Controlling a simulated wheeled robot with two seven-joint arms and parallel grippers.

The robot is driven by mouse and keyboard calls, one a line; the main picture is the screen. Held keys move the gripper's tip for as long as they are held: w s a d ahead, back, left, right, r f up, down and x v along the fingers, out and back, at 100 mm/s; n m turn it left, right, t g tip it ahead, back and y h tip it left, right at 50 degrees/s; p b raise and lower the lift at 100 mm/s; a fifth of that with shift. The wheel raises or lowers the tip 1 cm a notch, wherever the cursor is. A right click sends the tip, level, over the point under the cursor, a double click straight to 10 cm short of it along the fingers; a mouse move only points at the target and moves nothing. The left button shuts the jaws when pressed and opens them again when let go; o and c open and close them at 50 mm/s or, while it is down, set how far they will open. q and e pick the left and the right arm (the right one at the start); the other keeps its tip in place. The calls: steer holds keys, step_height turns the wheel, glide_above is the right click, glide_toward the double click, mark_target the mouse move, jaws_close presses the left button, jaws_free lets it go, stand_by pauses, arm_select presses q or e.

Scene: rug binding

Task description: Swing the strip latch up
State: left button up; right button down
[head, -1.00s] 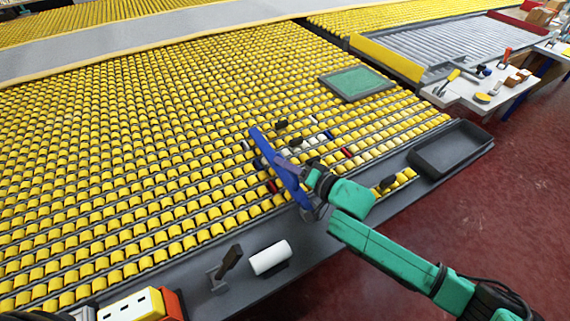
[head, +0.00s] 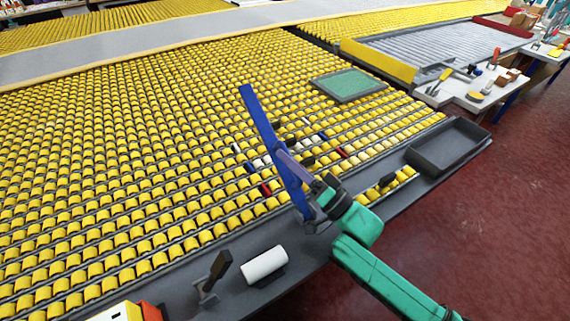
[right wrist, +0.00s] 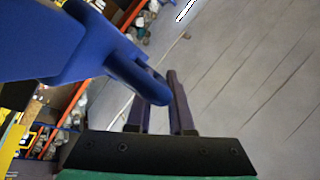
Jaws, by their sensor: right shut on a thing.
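The strip latch, a long blue bar (head: 262,120), stands tilted up over the front edge of the yellow roller bed, its free end pointing up and left. In the right wrist view its blue body (right wrist: 60,45) fills the upper left, and a rounded blue end reaches across the fingers. My right gripper (head: 292,165) is at the lower part of the bar, its purple fingers lying along it, shut on it. The fingers also show in the right wrist view (right wrist: 165,100), with a narrow gap between them. The bar's lower pivot is partly hidden by my gripper. My left gripper is not in view.
A white roll (head: 264,265) and a dark-handled clamp (head: 215,272) sit on the grey front ledge left of my arm. A dark empty tray (head: 448,146) is at the right end. A green-topped panel (head: 348,85) and several small coloured pieces lie on the rollers.

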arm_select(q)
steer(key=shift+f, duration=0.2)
arm_select(e)
steer(key=shift+s+d+r+y, duration=0.15)
steer(key=shift+y, duration=0.15)
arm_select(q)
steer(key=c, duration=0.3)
arm_select(e)
steer(key=c, duration=1)
jaws_free()
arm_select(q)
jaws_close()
arm_select(e)
steer(key=shift+o, duration=1)
steer(key=shift+d, duration=0.1)
steer(key=shift+s+d+f, duration=0.1)
steer(key=shift+s+f, duration=0.05)
steer(key=shift+f, duration=0.05)
arm_select(q)
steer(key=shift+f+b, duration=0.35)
steer(key=shift+b, duration=0.1)
arm_select(e)
steer(key=s+d, duration=0.7)
steer(key=d, duration=0.3)
steer(key=shift+s+d, duration=0.2)
steer(key=shift+d, duration=0.05)
